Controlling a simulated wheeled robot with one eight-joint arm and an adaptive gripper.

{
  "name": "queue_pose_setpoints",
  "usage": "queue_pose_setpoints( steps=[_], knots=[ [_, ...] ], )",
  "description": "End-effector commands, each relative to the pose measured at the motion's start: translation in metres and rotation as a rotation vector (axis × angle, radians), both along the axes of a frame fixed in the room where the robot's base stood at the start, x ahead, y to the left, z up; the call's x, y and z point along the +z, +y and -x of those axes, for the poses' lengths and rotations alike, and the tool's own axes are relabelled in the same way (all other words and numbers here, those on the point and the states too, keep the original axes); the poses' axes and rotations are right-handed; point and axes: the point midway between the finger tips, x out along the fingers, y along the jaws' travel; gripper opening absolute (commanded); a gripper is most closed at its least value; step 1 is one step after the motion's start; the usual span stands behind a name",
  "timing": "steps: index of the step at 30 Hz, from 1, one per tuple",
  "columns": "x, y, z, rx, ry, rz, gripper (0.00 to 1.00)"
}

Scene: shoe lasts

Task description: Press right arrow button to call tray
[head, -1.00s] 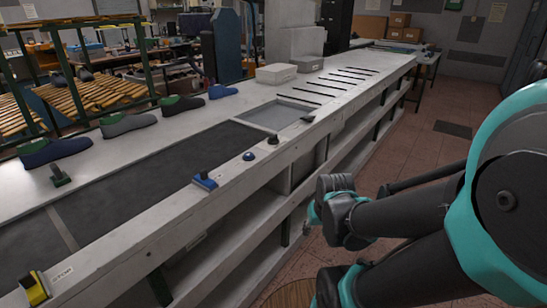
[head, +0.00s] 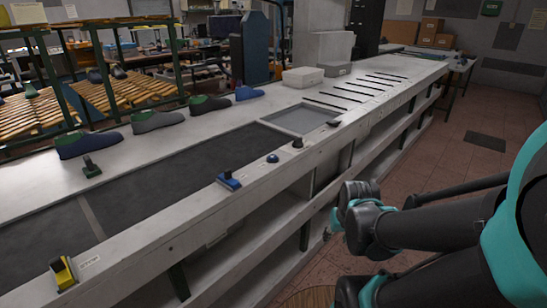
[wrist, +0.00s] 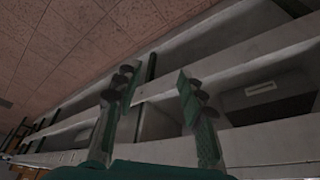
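Small controls sit along the near edge of the long white bench (head: 190,215): a blue round button (head: 272,158), a dark knob-like button (head: 297,142), a blue block-shaped control (head: 229,181) and a yellow and black one (head: 63,273). No arrow mark is legible on any of them. A grey tray-like panel (head: 300,119) is set into the bench top. My gripper (wrist: 157,76) shows in the wrist view with its two fingers apart and nothing between them. It faces the bench's side shelves, apart from the buttons. In the head view my arm is right of the bench.
Several shoe lasts, one of them grey (head: 158,118), stand along the bench's far side. Pale boxes (head: 303,77) sit farther back. Open tiled floor (head: 440,150) lies right of the bench.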

Motion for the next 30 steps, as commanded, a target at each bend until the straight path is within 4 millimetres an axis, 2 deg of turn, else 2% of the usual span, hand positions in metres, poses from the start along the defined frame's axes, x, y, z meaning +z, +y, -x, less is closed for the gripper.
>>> queue_pose_setpoints(
  steps=[6, 15, 16, 30],
  knots=[
    [0.0, 0.0, 0.0, 0.0, 0.0, 0.0, 0.39],
    [0.0, 0.0, 0.0, 0.0, 0.0, 0.0, 0.01],
    [0.0, 0.0, 0.0, 0.0, 0.0, 0.0, 0.0],
    [0.0, 0.0, 0.0, 0.0, 0.0, 0.0, 0.0]
  ],
)
